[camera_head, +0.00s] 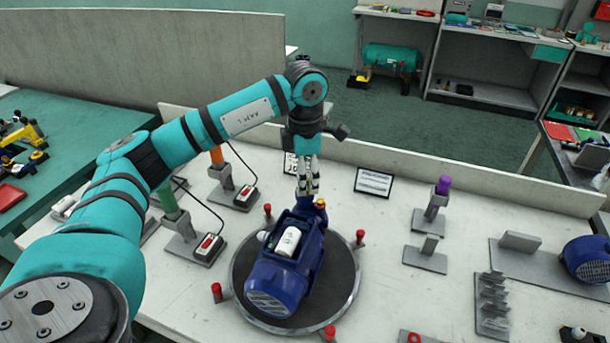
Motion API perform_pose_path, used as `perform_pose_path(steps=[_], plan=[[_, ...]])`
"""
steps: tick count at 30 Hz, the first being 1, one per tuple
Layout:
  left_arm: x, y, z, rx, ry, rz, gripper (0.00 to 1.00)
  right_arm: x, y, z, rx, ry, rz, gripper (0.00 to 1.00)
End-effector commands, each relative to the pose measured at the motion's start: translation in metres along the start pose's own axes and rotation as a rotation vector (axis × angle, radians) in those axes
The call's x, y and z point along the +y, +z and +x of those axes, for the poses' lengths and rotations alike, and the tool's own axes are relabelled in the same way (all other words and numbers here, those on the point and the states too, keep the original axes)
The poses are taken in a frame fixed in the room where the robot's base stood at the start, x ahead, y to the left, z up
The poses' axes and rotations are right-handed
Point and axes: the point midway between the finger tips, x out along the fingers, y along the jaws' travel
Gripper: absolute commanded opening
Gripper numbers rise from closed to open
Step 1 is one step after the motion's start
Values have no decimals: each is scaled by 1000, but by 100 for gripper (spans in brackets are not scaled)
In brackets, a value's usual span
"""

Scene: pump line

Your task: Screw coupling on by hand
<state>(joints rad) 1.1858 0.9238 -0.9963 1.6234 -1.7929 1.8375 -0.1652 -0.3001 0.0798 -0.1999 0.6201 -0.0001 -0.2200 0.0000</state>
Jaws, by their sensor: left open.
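A dark blue pump (275,290) with a white cylindrical part (288,242) on top sits on a round grey turntable (342,290). A small brass-yellow piece (320,204) shows at the pump's far end; I cannot tell for sure whether it is the coupling. My left arm comes in from the left and bends down over the table. My left gripper (307,190) points down at the pump's far end, right beside the brass piece. Its fingers are open, and I cannot tell whether they touch anything. My right gripper is not in view.
Red pegs (217,292) stand around the turntable. Two stands with a green (167,197) and an orange handle (217,155) stand left. A stand with a purple top (443,186), a toothed rack (492,305) and another blue pump unit (587,258) are right. A low wall (450,172) runs behind.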

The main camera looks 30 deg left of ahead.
Motion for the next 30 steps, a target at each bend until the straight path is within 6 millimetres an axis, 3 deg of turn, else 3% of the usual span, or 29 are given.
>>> perform_pose_path(steps=[5, 12, 26, 30], plan=[[0, 0, -1, 0, 0, -40, 42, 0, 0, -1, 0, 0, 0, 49], [0, 0, -1, -1, 0, -288, 42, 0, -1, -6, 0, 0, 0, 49], [0, 0, 0, -1, 0, -298, 42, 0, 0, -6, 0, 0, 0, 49], [0, 0, 0, -1, 0, -297, 26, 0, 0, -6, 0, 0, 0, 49]])
